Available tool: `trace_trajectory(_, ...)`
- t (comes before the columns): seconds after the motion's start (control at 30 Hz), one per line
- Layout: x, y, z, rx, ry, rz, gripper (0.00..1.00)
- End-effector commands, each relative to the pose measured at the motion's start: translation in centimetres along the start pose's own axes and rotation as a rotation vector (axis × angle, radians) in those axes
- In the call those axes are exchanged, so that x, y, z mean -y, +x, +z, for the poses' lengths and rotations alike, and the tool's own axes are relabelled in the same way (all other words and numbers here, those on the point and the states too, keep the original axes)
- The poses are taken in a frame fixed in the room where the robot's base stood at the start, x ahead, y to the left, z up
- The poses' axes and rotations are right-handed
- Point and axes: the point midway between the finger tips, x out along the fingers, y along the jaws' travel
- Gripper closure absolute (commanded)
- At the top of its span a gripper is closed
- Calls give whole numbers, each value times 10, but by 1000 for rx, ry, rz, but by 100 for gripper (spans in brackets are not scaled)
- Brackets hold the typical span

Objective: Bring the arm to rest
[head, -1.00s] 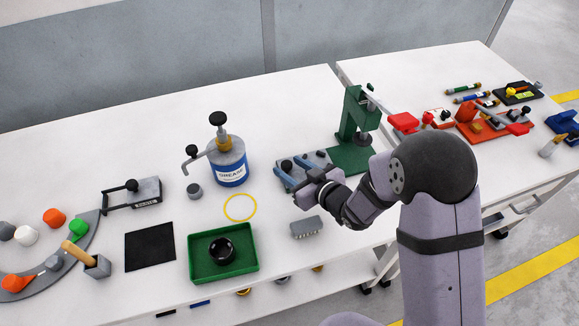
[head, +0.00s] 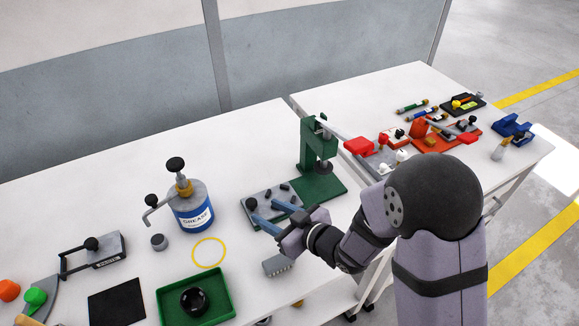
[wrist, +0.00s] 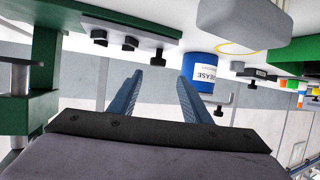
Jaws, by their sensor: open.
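My gripper (head: 259,215) is in the middle of the head view, with its two blue fingers spread and nothing between them. It appears near the grey plate with dark knobs (head: 272,204), in front of it as seen; I cannot tell the exact height. In the wrist view the two blue fingers (wrist: 160,88) are apart and empty. The blue grease can (wrist: 200,68) shows beyond them. My arm reaches in from the right side of the head view.
A green press (head: 318,160) with a red handle stands behind my arm. The grease can (head: 192,208), a yellow ring (head: 209,252), a green tray (head: 165,306) and a grey block (head: 278,264) are nearby. Coloured tools lie on the right table (head: 420,75).

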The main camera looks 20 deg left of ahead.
Motion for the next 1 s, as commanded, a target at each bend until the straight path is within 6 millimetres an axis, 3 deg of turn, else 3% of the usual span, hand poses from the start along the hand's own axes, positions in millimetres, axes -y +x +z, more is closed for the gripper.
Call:
trace_trajectory(0.17, -9, -4, 0, 21, 2, 27, 56)
trace_trajectory(0.37, -61, -37, 9, 165, 37, 186, 56)
trace_trajectory(0.5, -109, -91, 24, 339, 119, 356, 56)
trace_trajectory(0.67, -140, -173, 47, 557, 280, 530, 56)
trace_trajectory(0.83, -132, -260, 66, 767, 504, 647, 56)
trace_trajectory(1.0, -95, -324, 72, 923, 731, 681, 56)
